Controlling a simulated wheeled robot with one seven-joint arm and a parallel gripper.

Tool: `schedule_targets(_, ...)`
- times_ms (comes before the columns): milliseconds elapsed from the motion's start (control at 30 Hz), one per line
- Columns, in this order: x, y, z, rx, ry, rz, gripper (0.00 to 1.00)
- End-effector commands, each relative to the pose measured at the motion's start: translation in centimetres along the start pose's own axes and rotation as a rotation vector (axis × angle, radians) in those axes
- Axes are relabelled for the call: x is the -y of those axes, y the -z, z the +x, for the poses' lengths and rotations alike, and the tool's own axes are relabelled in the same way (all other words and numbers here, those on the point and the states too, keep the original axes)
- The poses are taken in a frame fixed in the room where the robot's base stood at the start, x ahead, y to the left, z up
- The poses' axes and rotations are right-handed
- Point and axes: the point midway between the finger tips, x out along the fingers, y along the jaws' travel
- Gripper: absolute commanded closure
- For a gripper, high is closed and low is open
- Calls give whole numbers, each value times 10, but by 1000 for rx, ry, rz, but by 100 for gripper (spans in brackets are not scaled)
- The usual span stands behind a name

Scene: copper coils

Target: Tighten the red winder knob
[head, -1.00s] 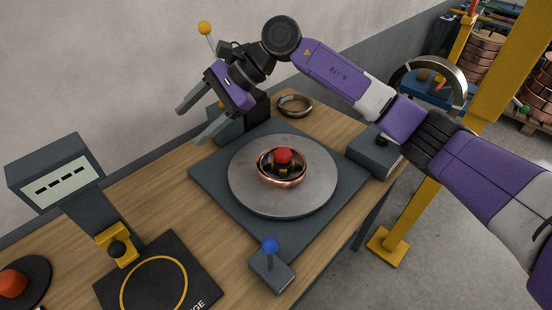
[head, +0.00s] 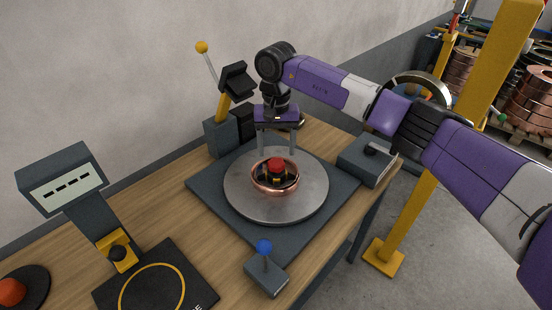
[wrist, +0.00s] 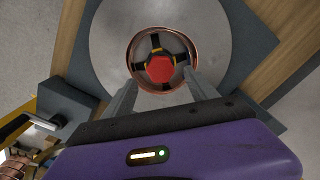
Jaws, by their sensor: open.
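The red winder knob (head: 275,164) sits at the centre of a copper coil ring (head: 275,188) on the round grey turntable (head: 240,194). In the wrist view the knob (wrist: 160,68) looks like a red hexagon on a black cross-shaped hub with yellow marks, inside the copper ring (wrist: 133,50). My gripper (head: 276,154) points down above the far side of the turntable, behind the knob. Its fingers are apart and empty. In the wrist view the fingertips (wrist: 160,77) lie either side of the knob's near side; whether they touch anything is unclear.
A blue-knobbed lever box (head: 266,272) is at the front, and a grey box with a black knob (head: 368,160) at right. A display (head: 62,180) and a black pad (head: 190,277) are at left.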

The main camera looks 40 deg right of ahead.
Motion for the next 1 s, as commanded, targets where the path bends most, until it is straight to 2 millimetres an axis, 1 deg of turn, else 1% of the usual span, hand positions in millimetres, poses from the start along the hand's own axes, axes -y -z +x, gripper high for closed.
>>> schedule_targets(33, 0, -1, 8, 5, 1, 2, 33)
schedule_targets(100, 1, -1, 19, 3, 2, 2, 33)
schedule_targets(300, 1, -1, 41, 2, 2, 2, 33)
schedule_targets(433, 1, 0, 46, 0, 2, 2, 33)
schedule_targets(667, 1, 0, 47, -1, 2, 1, 33)
schedule_targets(767, 1, 0, 47, -1, 2, 2, 51)
schedule_targets(900, 1, 0, 47, -1, 2, 2, 78)
schedule_targets(1000, 1, 0, 47, 0, 2, 2, 96)
